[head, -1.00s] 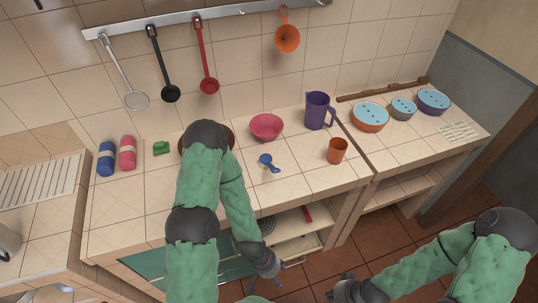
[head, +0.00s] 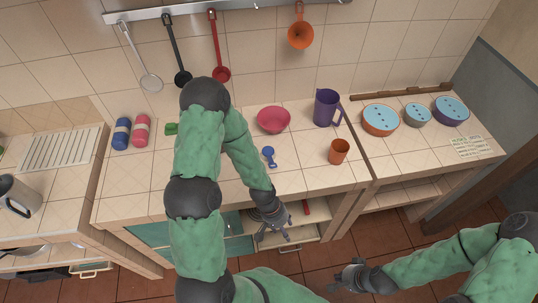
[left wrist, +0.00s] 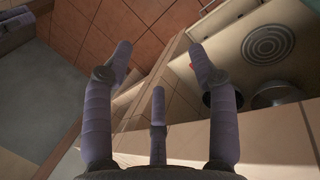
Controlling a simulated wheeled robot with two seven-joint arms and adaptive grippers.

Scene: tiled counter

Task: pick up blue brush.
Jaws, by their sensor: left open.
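A small blue tool (head: 269,156), which I take for the blue brush, lies on the tiled counter (head: 320,178) in the head view, between the pink bowl and the front edge. My left gripper (head: 271,228) is below it in the picture, by the counter's front edge and the open shelf, apart from the tool. In the left wrist view its fingers (left wrist: 160,75) are spread with nothing between them; the blue tool is not seen there. My right gripper (head: 340,280) is low in the head view over the floor; its finger opening is unclear.
A pink bowl (head: 274,119), purple jug (head: 326,108) and orange cup (head: 339,151) stand around the blue tool. In the left wrist view, pots (left wrist: 278,94) sit on the shelf below the counter.

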